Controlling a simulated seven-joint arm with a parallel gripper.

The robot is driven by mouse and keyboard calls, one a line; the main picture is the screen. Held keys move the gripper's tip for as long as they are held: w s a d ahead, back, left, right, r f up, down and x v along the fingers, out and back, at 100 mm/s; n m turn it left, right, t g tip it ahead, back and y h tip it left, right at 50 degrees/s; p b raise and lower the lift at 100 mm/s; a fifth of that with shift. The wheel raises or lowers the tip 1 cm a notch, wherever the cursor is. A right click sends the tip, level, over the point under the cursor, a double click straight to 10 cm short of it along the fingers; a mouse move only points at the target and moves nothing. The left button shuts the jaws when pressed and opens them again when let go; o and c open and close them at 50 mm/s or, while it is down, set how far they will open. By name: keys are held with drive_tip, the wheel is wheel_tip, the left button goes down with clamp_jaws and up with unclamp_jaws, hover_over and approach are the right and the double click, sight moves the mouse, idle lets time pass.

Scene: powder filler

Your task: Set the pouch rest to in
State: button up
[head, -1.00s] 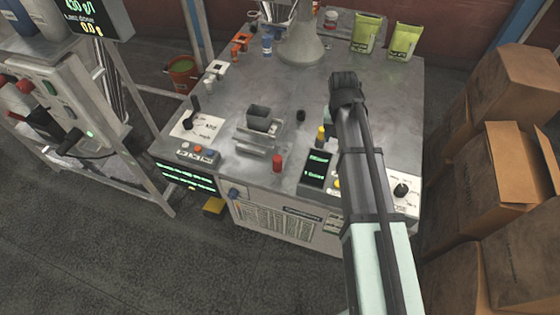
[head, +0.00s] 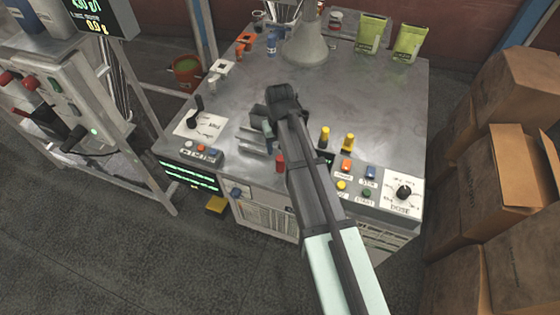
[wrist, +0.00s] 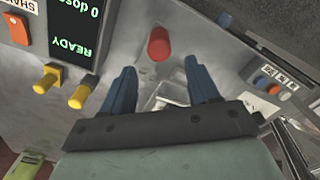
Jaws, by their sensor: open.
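The pouch rest appears to be the metal bracket (head: 250,140) on the middle of the steel table; my arm hides part of it in the head view. A red knob (head: 280,162) stands at its front right. In the wrist view the red knob (wrist: 158,43) lies just beyond and between the tips of my gripper (wrist: 159,68). Its two blue fingers are apart, with nothing held. Part of the metal bracket (wrist: 165,100) shows between the fingers. In the head view my gripper (head: 268,132) is over the bracket, its fingers mostly hidden.
Two yellow-topped knobs (head: 336,140) stand right of my arm, also in the wrist view (wrist: 62,88). A button panel with a dose dial (head: 404,192) is at the front right. A black lever (head: 196,112) stands at the left.

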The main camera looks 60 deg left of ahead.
sight(280, 156)
wheel_tip(280, 156, down, 9)
drive_tip(key=shift+f, duration=0.15)
idle(0.4)
clamp_jaws()
idle(0.5)
drive_tip(key=shift+a, duration=0.1)
